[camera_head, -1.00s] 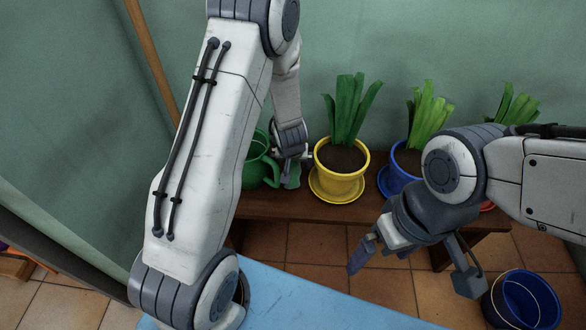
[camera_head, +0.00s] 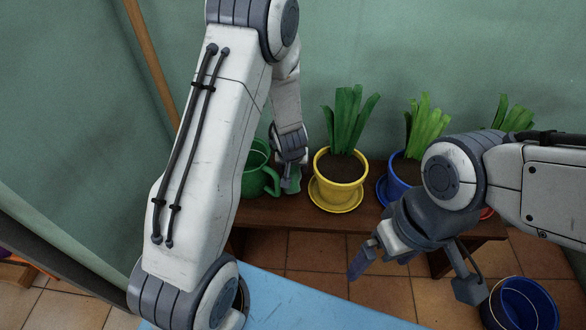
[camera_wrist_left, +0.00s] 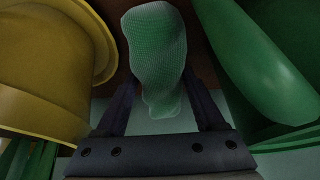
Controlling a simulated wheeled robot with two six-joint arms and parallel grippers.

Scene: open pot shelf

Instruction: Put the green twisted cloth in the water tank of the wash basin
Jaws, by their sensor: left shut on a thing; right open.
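The green twisted cloth (camera_wrist_left: 155,50) is between the fingers of my left gripper (camera_wrist_left: 160,105) in the left wrist view, with a fine mesh-like surface. My left gripper is shut on it. In the head view the cloth (camera_head: 292,182) shows just below my left gripper (camera_head: 288,168), over the wooden shelf, between the green watering can and the yellow pot. I cannot tell whether it touches the shelf. My right gripper (camera_head: 412,272) is open and empty, in front of the shelf. I cannot make out the wash basin or its water tank.
On the shelf (camera_head: 300,215) stand a green watering can (camera_head: 258,180), a yellow pot (camera_head: 340,175) on a saucer and a blue pot (camera_head: 400,172), both planted. A dark blue bucket (camera_head: 525,305) stands on the tiled floor. A blue surface (camera_head: 310,305) lies in front.

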